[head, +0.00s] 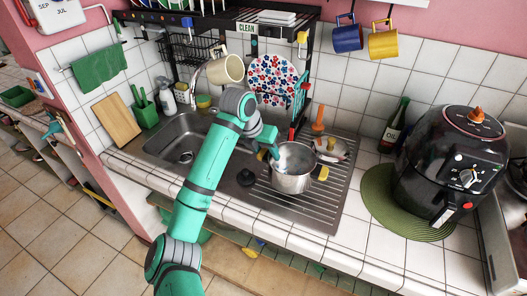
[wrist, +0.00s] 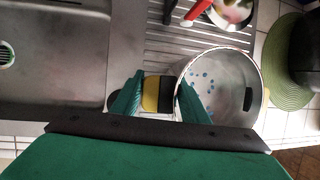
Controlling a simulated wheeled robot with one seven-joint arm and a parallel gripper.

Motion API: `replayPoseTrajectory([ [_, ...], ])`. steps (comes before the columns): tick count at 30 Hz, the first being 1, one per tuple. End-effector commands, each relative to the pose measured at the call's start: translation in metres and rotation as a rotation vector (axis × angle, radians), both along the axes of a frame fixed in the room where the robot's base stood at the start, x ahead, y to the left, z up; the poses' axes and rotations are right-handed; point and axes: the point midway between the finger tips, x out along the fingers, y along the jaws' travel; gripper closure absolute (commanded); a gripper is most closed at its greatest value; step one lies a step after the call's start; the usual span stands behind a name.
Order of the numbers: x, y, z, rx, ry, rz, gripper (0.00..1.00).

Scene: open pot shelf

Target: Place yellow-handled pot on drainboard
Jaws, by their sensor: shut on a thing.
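The steel pot (head: 292,180) has a yellow handle (head: 323,173) on its right side and stands upright over the ribbed drainboard (head: 320,207). I cannot tell whether its base touches. My gripper (head: 268,145) is at the pot's left side. In the wrist view my gripper (wrist: 158,95) has a yellow-and-black handle (wrist: 151,93) between its fingers. The right finger overlaps the near wall of the pot (wrist: 225,80), with the left finger outside it. Bluish spots show inside the pot. My fingers hide part of the handle and rim.
A pan with a red handle (wrist: 198,9) lies behind the pot on the drainboard. The empty sink (head: 182,150) is to the left. A black air fryer (head: 445,165) on a green mat (head: 378,200) stands to the right, with a dark bottle (head: 395,125) behind.

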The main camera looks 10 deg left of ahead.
Motion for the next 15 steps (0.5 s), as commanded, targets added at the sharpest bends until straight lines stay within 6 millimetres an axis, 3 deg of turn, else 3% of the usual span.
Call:
replayPoseTrajectory([
  [15, 0.007, -0.004, -0.038, -0.003, -0.004, 0.000, 1.00],
])
